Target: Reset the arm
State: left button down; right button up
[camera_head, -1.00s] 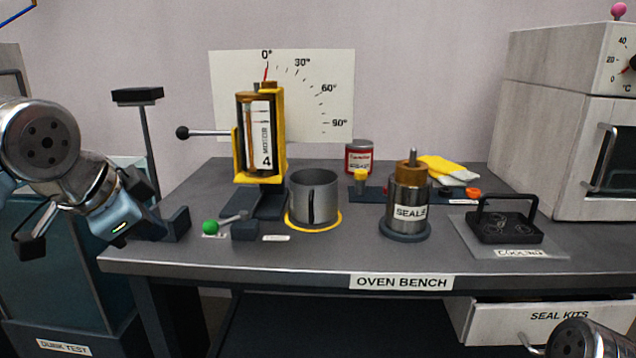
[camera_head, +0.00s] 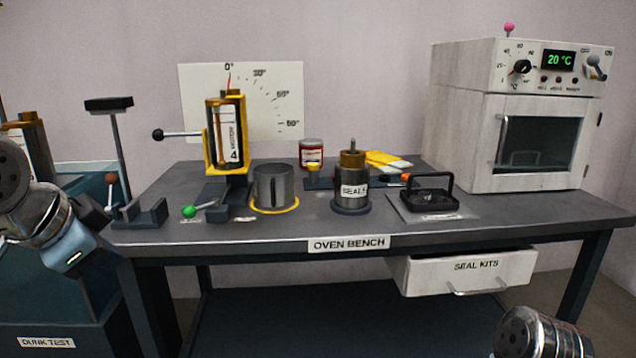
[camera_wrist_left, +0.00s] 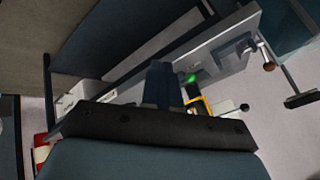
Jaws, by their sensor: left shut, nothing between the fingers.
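My left arm shows at the left edge of the head view, with its wrist beside the bench's left end. My left gripper (camera_wrist_left: 161,72) is seen from behind in the left wrist view, its dark fingers shut together and empty. It touches nothing that I can see. In the head view its fingertips are cut off or hidden. A metal part of my right arm (camera_head: 540,334) shows at the lower right of the head view; its gripper is out of frame.
An oven (camera_head: 520,120) stands at right. The dunk test tank (camera_head: 45,305) is at left. The seal kits drawer (camera_head: 470,270) protrudes.

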pick_arm(q)
jog(key=w+d+f+g, duration=0.1)
jog(key=w+d+f, duration=0.15)
jog(key=f, duration=0.25)
jog(key=w+d+f+h, duration=0.1)
jog(key=w+d+f, duration=0.1)
jog(key=w+f, duration=0.25)
jog(key=w+d+f+g, duration=0.1)
jog(key=w+d+f, duration=0.1)
jog(key=f, duration=0.4)
jog(key=w+d+f+n+g+h+p, duration=0.1)
jog(key=d+f+n, duration=0.15)
jog(key=f, duration=0.65)
jog(key=d+f+n+g+h, duration=0.1)
jog(key=d+f, duration=0.2)
jog(key=f, duration=0.7)
jog(key=s+d+f+n+g, duration=0.1)
jog(key=s+d+f+n, duration=0.1)
jog(key=s+f, duration=0.7)
jog(key=s+d+f+n+g+h, duration=0.1)
jog(key=s+d+f+n, duration=0.2)
jog(key=s+f, duration=0.7)
notch_tip(320, 180, down, 5)
jog(key=shift+s+d+f+n+g+p, duration=0.2)
jog(key=shift+n+g+p, duration=0.25)
jog(key=shift+n, duration=0.6)
